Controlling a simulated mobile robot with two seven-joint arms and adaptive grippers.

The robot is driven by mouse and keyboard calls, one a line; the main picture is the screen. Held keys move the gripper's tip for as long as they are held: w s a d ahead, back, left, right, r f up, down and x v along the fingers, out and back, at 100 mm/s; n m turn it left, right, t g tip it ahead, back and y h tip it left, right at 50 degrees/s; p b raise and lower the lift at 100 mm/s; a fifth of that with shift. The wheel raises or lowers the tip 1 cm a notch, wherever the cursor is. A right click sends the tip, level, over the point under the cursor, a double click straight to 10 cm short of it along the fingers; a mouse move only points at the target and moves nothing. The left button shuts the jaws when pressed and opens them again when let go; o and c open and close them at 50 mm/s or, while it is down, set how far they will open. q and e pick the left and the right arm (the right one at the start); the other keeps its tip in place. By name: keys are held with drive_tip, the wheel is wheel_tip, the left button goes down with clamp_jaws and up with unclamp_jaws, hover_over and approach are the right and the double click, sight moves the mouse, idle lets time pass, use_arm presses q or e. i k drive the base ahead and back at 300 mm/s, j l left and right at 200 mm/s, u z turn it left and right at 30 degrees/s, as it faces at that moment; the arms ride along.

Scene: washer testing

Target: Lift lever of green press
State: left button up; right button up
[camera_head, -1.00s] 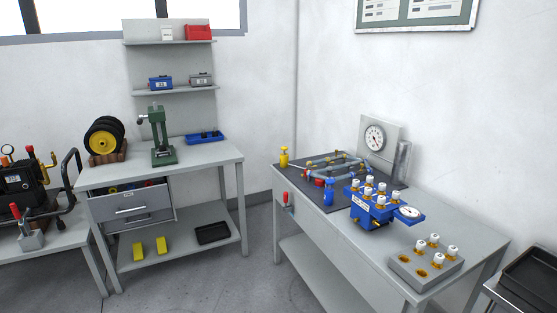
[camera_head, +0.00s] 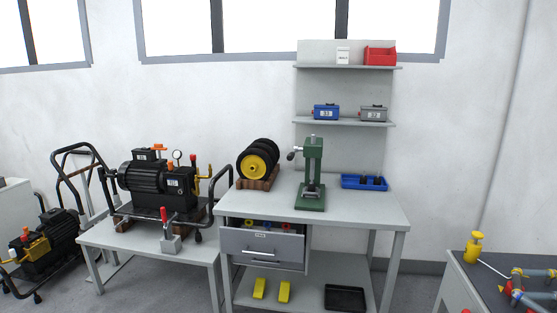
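The green press (camera_head: 312,172) stands upright on the grey workbench (camera_head: 350,208), near the middle of the view. Its lever (camera_head: 294,154) sticks out to the left of the press head and ends in a dark knob. Whether the lever is raised or lowered is hard to tell at this size. The press base rests flat on the bench top. Neither of my grippers is in view, and nothing touches the press.
Black wheels with a yellow hub (camera_head: 258,162) stand left of the press; a blue tray (camera_head: 364,182) lies right of it. The upper drawer (camera_head: 262,243) is partly open. A motor pump (camera_head: 150,185) sits on the left table. Floor shows between the benches.

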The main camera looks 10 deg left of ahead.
sight(290, 157)
drive_tip(key=i+j+u, duration=0.1)
drive_tip(key=i+u, duration=0.25)
drive_tip(key=i+l+u, duration=0.1)
drive_tip(key=i+u, duration=0.2)
drive_tip(key=i, duration=0.25)
drive_tip(key=i+l+u, duration=0.15)
drive_tip(key=i+u, duration=0.2)
drive_tip(key=i+j+u, duration=0.15)
drive_tip(key=i+u, duration=0.7)
drive_tip(key=i+l+u, duration=0.15)
drive_tip(key=i+u, duration=0.25)
drive_tip(key=i+z, duration=0.15)
drive_tip(key=z, duration=0.25)
drive_tip(key=i+z, duration=0.1)
drive_tip(key=z, duration=0.35)
drive_tip(key=i+j+z, duration=0.1)
drive_tip(key=z, duration=2.1)
